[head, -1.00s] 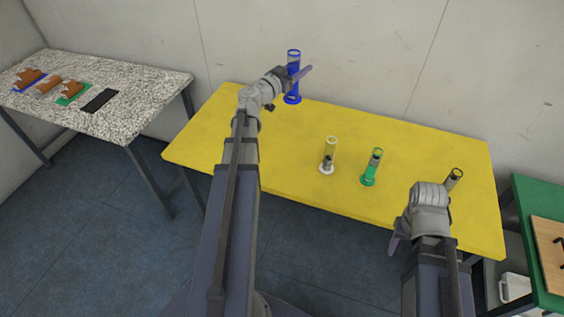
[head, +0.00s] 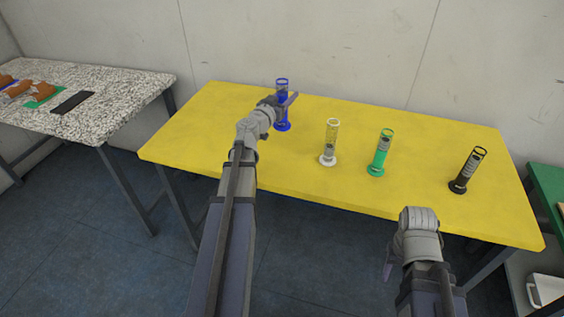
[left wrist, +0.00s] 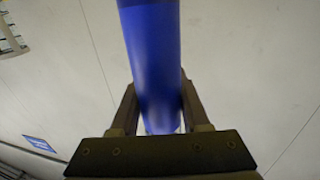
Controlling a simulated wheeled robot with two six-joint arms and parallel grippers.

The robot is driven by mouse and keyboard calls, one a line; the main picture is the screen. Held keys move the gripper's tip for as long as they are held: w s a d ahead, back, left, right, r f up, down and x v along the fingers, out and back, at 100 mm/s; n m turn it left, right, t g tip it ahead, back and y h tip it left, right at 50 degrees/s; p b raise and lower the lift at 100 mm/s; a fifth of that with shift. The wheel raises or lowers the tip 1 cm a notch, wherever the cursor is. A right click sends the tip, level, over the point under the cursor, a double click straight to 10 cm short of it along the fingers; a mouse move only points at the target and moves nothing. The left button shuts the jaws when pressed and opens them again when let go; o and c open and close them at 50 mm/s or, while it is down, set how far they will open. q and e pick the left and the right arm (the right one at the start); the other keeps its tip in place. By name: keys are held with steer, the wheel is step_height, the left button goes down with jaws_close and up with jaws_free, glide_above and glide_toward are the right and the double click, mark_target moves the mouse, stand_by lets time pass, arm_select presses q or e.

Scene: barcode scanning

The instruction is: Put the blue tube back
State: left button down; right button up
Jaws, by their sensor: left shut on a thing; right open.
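The blue tube (head: 282,88) is a clear cylinder with a blue rim, blue contents and a round blue base. It stands roughly upright over the back left part of the yellow table (head: 200,130). My left gripper (head: 286,103) is shut around its middle. In the left wrist view the blue tube (left wrist: 152,55) fills the space between the two fingers. I cannot tell whether its base touches the table. My right gripper (head: 388,264) is open and empty, in front of the table's near edge, partly hidden by its own wrist.
A white-based tube (head: 331,140), a green tube (head: 380,152) and a black tube (head: 468,170) stand to the right. A speckled table (head: 110,105) with orange-brown items is at the left, and a green table (head: 547,185) at the right. The yellow table's left part is clear.

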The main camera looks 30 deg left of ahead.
arm_select(q)
steer(key=shift+f+b, duration=0.3)
steer(key=shift+f, duration=0.35)
arm_select(e)
steer(key=shift+f, duration=0.7)
arm_select(q)
steer(key=shift+f, duration=0.15)
arm_select(e)
steer(key=shift+f, duration=0.1)
arm_select(q)
step_height(320, 180, down, 10)
steer(key=b, duration=1)
arm_select(e)
step_height(320, 180, down, 10)
arm_select(q)
steer(key=shift+c, duration=1.9)
jaws_free()
